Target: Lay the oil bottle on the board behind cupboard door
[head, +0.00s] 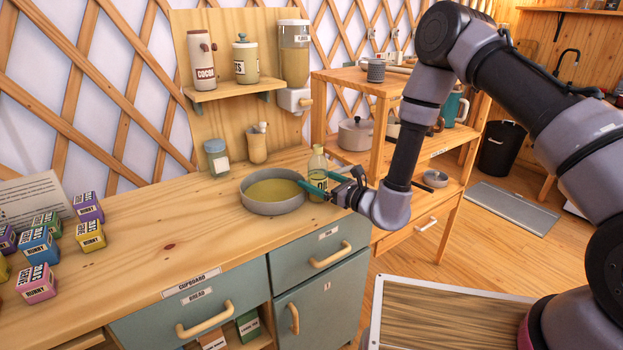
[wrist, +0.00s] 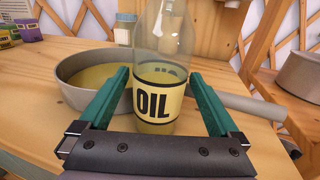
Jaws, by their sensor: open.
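The oil bottle (head: 317,167) stands upright on the counter, beside the right side of the grey pan. It is clear glass with a yellow label reading OIL. My gripper (head: 322,184) is open, with its green fingers on either side of the bottle. In the wrist view the bottle (wrist: 160,100) stands between the fingers, with a visible gap on each side. A grey-green cupboard door (head: 322,299) with a wooden handle is shut below the counter's right end. The board behind it is hidden.
The pan (head: 272,206) holds yellowish liquid; its handle passes behind the bottle in the wrist view. A blue-lidded jar (head: 217,160) and a wooden utensil pot (head: 257,147) stand behind. Several small boxes (head: 90,236) lie at the left. The counter's front middle is clear.

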